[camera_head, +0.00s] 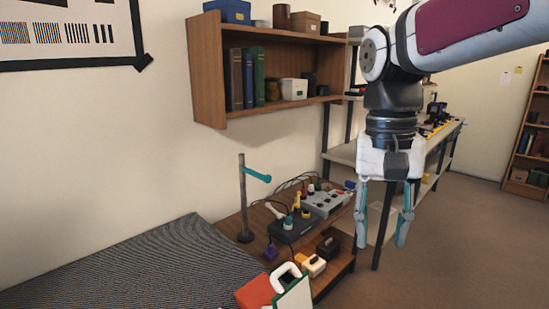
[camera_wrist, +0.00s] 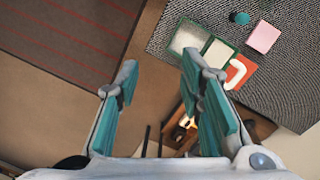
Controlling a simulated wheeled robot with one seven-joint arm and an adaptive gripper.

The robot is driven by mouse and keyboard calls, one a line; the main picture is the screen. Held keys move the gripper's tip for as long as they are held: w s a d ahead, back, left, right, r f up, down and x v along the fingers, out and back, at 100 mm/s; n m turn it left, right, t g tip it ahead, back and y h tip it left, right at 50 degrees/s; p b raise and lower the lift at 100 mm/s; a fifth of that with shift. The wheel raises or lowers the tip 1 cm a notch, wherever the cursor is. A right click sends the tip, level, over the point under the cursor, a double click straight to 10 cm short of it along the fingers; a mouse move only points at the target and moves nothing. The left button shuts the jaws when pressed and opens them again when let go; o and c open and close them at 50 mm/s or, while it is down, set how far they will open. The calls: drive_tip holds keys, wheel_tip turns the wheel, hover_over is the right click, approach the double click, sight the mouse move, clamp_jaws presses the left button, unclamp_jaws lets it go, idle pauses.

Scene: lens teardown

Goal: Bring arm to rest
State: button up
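My gripper (camera_head: 384,222) hangs from my arm at the right of the head view, fingers pointing down. Its two teal-padded fingers are spread apart with nothing between them, so it is open and empty. It is in the air, to the right of the low wooden table. In the wrist view my gripper (camera_wrist: 165,95) also shows with a wide gap between its fingers and floor below.
A low wooden table (camera_head: 228,226) holds a black power strip (camera_head: 290,230), a grey box (camera_head: 325,204) and a post (camera_head: 243,200). A wall shelf (camera_head: 208,75) hangs behind. A grey patterned surface (camera_head: 130,270) fills the lower left. Brown floor (camera_head: 440,250) is clear at right.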

drive_tip(key=s+d+f+n+t+p, duration=0.1)
drive_tip(key=s+t, duration=0.1)
drive_tip(key=s, duration=0.5)
drive_tip(key=s+d+f+n+t+p, duration=0.1)
drive_tip(key=s+d+n+t+p, duration=0.1)
drive_tip(key=s, duration=0.6)
drive_tip(key=shift+s+d+f+n+t, duration=0.15)
drive_tip(key=shift+d+n+t, duration=0.15)
drive_tip(key=shift+t, duration=0.2)
drive_tip(key=shift+a, duration=0.1)
idle(0.5)
